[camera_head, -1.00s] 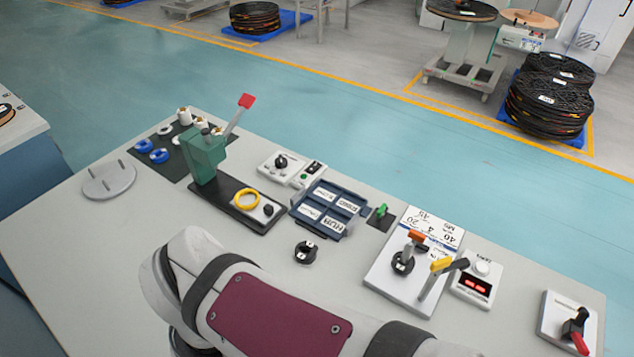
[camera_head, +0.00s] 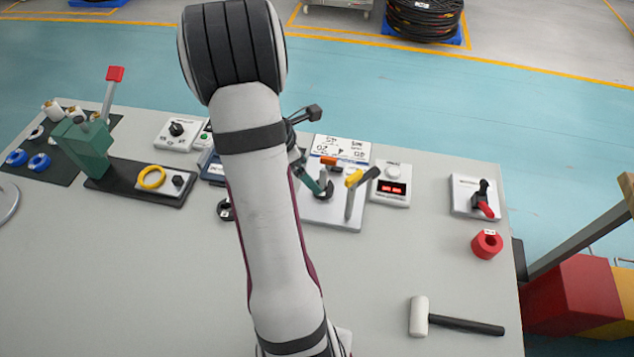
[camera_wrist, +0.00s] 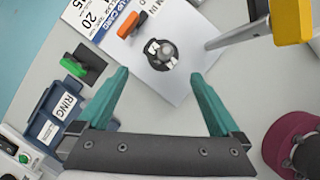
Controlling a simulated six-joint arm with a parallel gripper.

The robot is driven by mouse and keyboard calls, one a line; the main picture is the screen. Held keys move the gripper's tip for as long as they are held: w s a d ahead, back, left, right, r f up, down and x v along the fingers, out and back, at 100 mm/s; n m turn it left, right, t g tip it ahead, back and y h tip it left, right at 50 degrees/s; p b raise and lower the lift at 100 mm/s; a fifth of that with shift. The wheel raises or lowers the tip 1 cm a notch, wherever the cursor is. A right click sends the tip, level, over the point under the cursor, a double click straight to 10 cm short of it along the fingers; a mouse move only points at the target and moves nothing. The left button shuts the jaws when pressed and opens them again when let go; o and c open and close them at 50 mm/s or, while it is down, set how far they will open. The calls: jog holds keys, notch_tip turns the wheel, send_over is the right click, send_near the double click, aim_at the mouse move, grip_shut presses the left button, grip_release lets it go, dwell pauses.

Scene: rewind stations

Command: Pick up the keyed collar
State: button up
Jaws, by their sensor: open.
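A dark collar with white marks (camera_wrist: 160,54) sits around a grey post on a white plate (camera_wrist: 187,84). It also shows in the head view (camera_head: 325,190), partly hidden by my gripper. My gripper (camera_wrist: 158,76) is open and empty, its teal fingers spread either side of the collar's line, with the collar just beyond the fingertips. In the head view my gripper (camera_head: 310,183) is above the plate. A second dark ring with a white mark (camera_head: 225,210) lies on the bare table, partly hidden by my arm. I cannot tell which is the keyed one.
A yellow-handled lever (camera_head: 354,190) stands on the plate close to the collar, and an orange handle (camera_head: 328,161) is behind it. A red-digit display box (camera_head: 391,188) is to the right. The front table is clear.

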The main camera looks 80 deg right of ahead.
aim_at(319, 184)
jog(key=x, duration=0.7)
jog(key=shift+s+a, duration=0.1)
jog(key=shift+s, duration=0.15)
jog(key=c, duration=1.5)
